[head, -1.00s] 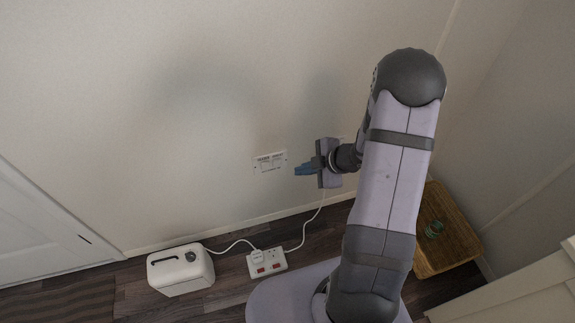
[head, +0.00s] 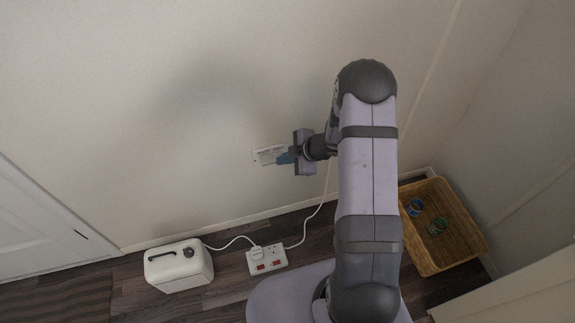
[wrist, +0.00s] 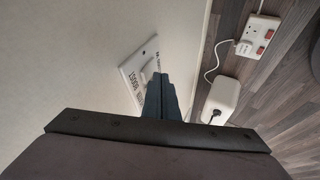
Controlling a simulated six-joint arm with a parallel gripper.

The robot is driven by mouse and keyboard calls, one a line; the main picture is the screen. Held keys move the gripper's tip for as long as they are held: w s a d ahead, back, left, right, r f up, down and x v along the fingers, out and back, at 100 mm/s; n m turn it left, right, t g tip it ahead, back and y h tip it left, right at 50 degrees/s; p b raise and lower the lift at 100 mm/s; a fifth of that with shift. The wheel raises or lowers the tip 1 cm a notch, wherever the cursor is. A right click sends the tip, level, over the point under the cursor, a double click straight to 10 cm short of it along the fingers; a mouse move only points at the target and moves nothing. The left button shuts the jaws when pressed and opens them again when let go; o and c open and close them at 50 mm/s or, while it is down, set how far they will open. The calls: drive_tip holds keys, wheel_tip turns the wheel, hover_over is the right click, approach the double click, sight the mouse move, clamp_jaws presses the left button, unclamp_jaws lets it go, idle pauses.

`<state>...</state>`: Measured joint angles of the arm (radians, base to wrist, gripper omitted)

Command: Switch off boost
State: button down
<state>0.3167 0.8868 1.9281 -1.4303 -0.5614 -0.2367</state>
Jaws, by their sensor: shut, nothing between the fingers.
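A white wall switch plate (head: 264,157) is on the wall; its right part is hidden behind my gripper in the head view. In the wrist view the plate (wrist: 133,76) shows the printed word BOOST near its left edge and a raised white rocker beside the fingers. My gripper (head: 284,158) is shut and empty, its blue fingers pointing at the right part of the plate. In the wrist view the fingertips (wrist: 159,80) overlap the plate by the rocker. I cannot tell whether they touch it, or which way the rocker is set.
A white box-shaped appliance (head: 179,266) and a white socket strip (head: 267,260) with red switches stand on the floor, joined by a white cable. A wicker basket (head: 441,257) with coiled rings is at right. The wall around the plate is clear.

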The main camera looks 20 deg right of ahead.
drive_tip(key=shift+w, duration=0.4)
drive_tip(key=shift+r, duration=0.1)
drive_tip(key=shift+w+r+p, duration=0.15)
drive_tip(key=shift+p, duration=0.35)
drive_tip(key=shift+w, duration=0.1)
drive_tip(key=shift+r+p, duration=0.7)
drive_tip(key=shift+p, duration=0.25)
